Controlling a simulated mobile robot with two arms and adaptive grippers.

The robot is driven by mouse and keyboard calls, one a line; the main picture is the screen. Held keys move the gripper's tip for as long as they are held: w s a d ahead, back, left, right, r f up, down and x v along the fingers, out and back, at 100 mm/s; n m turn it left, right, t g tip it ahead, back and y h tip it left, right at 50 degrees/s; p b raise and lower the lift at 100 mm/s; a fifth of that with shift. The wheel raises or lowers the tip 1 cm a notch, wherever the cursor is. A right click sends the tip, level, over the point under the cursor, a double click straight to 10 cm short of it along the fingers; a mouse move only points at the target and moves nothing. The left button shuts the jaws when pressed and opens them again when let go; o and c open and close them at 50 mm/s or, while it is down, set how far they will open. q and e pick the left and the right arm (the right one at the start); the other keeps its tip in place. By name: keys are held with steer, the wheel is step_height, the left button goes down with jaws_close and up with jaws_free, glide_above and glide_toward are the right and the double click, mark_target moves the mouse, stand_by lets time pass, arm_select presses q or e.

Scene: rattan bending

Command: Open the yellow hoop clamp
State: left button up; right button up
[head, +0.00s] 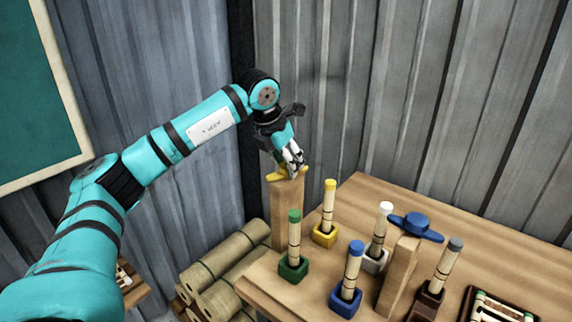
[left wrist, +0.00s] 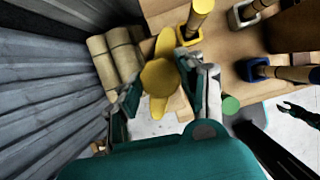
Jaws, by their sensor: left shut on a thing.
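The yellow hoop clamp (head: 275,174) is a winged yellow knob on top of an upright wooden post (head: 286,212) at the table's far left corner. My left gripper (head: 293,171) reaches down onto it and partly hides it. In the left wrist view the clamp's round hub and wings (left wrist: 160,78) lie between the two fingers of the left gripper (left wrist: 162,88), which is shut on it. What looks like part of my right gripper (left wrist: 292,113) shows small at the right edge of that view; its jaws are unclear.
A blue winged clamp (head: 416,226) tops another wooden post. Pegs in green (head: 293,268), yellow (head: 325,234), blue (head: 345,299), white and dark holders stand on the table. Rattan bundles (head: 222,267) lie left of the table. A corrugated wall is behind.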

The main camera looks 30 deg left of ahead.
arm_select(q)
steer(key=n+y+b, duration=0.1)
steer(key=n+y, duration=0.1)
steer(key=n, duration=0.2)
steer(key=shift+d+r+n, duration=0.1)
steer(key=shift+n, duration=0.3)
stand_by(0.4)
steer(key=o, duration=1.1)
steer(key=shift+o, duration=0.2)
steer(key=v, duration=1.2)
steer(key=shift+w, duration=0.2)
